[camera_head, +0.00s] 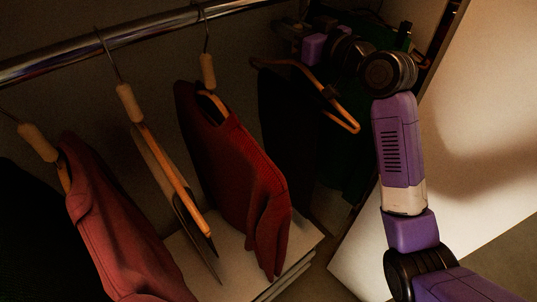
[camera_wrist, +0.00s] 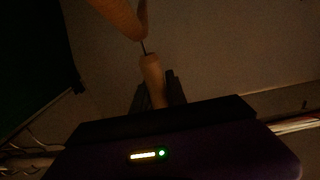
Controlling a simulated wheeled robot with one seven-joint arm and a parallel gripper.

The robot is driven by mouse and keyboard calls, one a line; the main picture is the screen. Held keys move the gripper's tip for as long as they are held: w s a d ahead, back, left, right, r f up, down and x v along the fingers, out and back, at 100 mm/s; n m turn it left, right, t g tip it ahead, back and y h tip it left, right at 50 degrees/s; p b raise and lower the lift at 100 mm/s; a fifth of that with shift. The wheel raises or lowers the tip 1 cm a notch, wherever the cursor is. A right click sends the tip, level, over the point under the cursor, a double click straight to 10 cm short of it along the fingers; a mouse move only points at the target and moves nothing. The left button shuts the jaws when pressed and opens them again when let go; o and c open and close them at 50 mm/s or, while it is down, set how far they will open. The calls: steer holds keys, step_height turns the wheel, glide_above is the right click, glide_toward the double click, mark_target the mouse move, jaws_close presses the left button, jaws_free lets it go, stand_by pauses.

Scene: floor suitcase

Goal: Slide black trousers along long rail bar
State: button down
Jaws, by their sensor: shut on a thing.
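My gripper (camera_wrist: 156,92) is shut on the pale wooden neck (camera_wrist: 151,72) of a hanger, one dark finger on each side. The hanger's wooden arms (camera_wrist: 122,14) extend beyond it. In the head view my gripper is dark and mostly hidden behind my wrist, near the right end of the rail. A wooden hanger (camera_head: 331,93) sits just left of and below it. A black garment (camera_head: 283,130), likely the black trousers, hangs beside this hanger, partly behind a red sweater. I cannot tell for sure that it hangs from the held hanger. The chrome rail (camera_head: 150,32) crosses the upper left.
A red sweater (camera_head: 235,165), a hanger with a thin garment (camera_head: 165,175) and a pinkish-red top (camera_head: 120,235) hang along the rail to the left. Dark green clothing (camera_head: 350,160) hangs behind my arm. A white panel (camera_head: 470,150) stands at right; a white shelf (camera_head: 225,262) lies below.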

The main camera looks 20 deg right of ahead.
steer(key=shift+w+d+b, duration=0.2)
steer(key=shift+d+b, duration=0.1)
steer(key=shift+d, duration=0.35)
steer(key=shift+w+d+b, duration=0.25)
steer(key=shift+d+b, duration=0.05)
steer(key=shift+d, duration=0.35)
steer(key=shift+w+d+b, duration=0.2)
steer(key=shift+d+b, duration=0.1)
steer(key=shift+d, duration=0.45)
steer(key=shift+w+d+b, duration=0.2)
steer(key=shift+d+b, duration=0.2)
steer(key=shift+d, duration=0.3)
steer(key=shift+w+d+b, duration=0.25)
steer(key=shift+d+b, duration=0.1)
steer(key=shift+d, duration=0.3)
steer(key=shift+w+d+b, duration=0.2)
steer(key=shift+d+b, duration=0.2)
steer(key=shift+d, duration=0.3)
steer(key=c, duration=1.3)
jaws_free()
steer(key=shift+o, duration=0.2)
steer(key=shift+f, duration=0.1)
